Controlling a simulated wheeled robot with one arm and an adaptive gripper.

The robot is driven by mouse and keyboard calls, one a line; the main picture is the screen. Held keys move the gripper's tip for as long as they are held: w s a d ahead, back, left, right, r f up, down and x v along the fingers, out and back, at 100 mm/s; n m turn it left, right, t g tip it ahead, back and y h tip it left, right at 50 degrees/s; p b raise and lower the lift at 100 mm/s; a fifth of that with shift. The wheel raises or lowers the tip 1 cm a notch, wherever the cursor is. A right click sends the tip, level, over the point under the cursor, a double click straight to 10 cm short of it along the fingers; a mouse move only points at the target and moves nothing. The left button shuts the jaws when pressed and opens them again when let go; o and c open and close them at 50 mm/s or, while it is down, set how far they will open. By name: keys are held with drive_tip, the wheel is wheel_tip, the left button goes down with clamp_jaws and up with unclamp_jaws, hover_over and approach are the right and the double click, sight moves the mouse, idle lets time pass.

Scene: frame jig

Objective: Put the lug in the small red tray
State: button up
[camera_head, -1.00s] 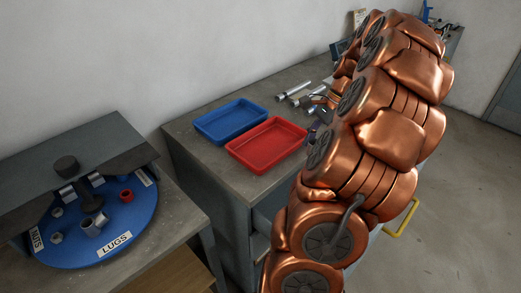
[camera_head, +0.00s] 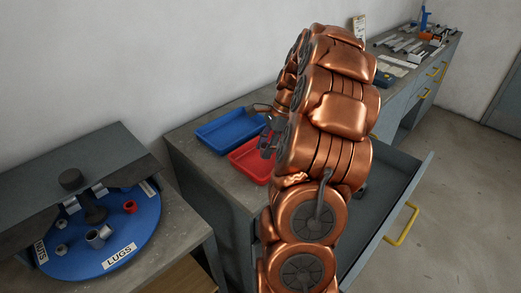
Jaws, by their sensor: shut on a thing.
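The small red tray (camera_head: 246,171) lies on the grey cabinet top, partly hidden behind my arm and gripper. My gripper (camera_head: 267,148) is over the right part of the red tray, pointing down. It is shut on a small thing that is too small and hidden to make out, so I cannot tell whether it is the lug. At the left, a blue turntable (camera_head: 85,262) carries a LUGS label (camera_head: 119,256). A grey tubular part (camera_head: 97,237) lies on it near that label.
A blue tray (camera_head: 222,133) lies beside the red one, towards the wall. The turntable also holds a red ring (camera_head: 130,207) and small nuts (camera_head: 61,249). An open drawer (camera_head: 385,205) with a yellow handle (camera_head: 400,233) sticks out at the right. A bench with tools (camera_head: 415,50) stands behind.

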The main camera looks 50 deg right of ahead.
sight(261, 155)
drive_tip(key=shift+w+a+f, duration=0.15)
drive_tip(key=shift+w+a, duration=0.1)
drive_tip(key=shift+w, duration=0.6)
wheel_tip(261, 155, down, 3)
drive_tip(key=shift+r+p, duration=0.15)
drive_tip(key=shift+p, duration=0.8)
drive_tip(key=shift+f, duration=0.35)
drive_tip(key=shift+f, duration=0.15)
drive_tip(key=o, duration=1.2)
drive_tip(key=b+v, duration=0.3)
drive_tip(key=v, duration=0.9)
